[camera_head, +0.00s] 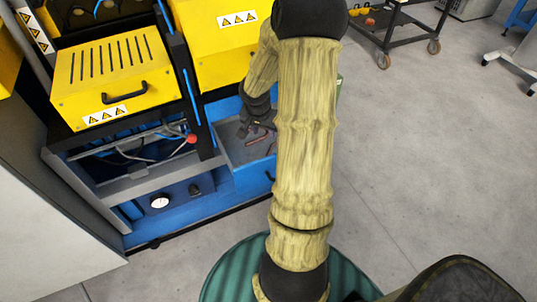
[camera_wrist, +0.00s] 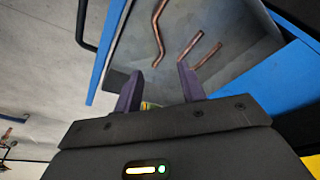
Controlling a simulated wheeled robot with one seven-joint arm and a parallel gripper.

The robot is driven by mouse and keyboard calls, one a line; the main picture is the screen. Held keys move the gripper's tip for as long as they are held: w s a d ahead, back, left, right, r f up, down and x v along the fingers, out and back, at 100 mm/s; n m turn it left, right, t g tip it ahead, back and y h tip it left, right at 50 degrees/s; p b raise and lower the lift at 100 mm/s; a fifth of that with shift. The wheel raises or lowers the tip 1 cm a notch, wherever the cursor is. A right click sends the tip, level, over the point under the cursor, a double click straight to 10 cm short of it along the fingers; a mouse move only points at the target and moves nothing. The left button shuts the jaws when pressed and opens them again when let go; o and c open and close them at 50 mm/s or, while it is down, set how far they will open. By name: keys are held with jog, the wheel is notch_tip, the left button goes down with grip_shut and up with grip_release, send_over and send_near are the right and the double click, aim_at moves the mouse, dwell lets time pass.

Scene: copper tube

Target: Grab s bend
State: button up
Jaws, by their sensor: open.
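A bent copper tube (camera_wrist: 158,32), which looks like the s bend, lies in the blue-walled tray (camera_wrist: 108,45) in the wrist view. Its near end is just beyond my gripper (camera_wrist: 158,72). My gripper is open, with nothing between the fingertips. Two shorter copper pieces (camera_wrist: 190,45) (camera_wrist: 209,55) lie to the right, beyond the right finger. In the head view my gripper (camera_head: 256,128) reaches down over the tray (camera_head: 225,135), and a small copper piece (camera_head: 258,140) shows beside it. My arm and gripper hide part of the tray there.
The blue tray walls stand around the tubes. A yellow slotted box (camera_head: 115,75) and a machine frame with a red knob (camera_head: 192,139) are left of the tray. Another yellow housing (camera_head: 215,50) is behind it. The floor at right is clear; a dark cart (camera_head: 395,25) stands farther back.

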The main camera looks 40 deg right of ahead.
jog(key=b, duration=0.2)
send_over(268, 152)
jog(key=s+a, duration=0.1)
jog(key=a, duration=0.1)
jog(key=x, duration=0.3)
jog(key=s+a+x, duration=0.1)
jog(key=x, duration=0.5)
jog(key=shift+s+a+f, duration=0.1)
jog(key=shift+a+f, duration=0.2)
jog(key=shift+f, duration=0.1)
jog(key=shift+x, duration=2.55)
jog(key=shift+s, duration=0.1)
jog(key=shift+c, duration=0.4)
grip_shut()
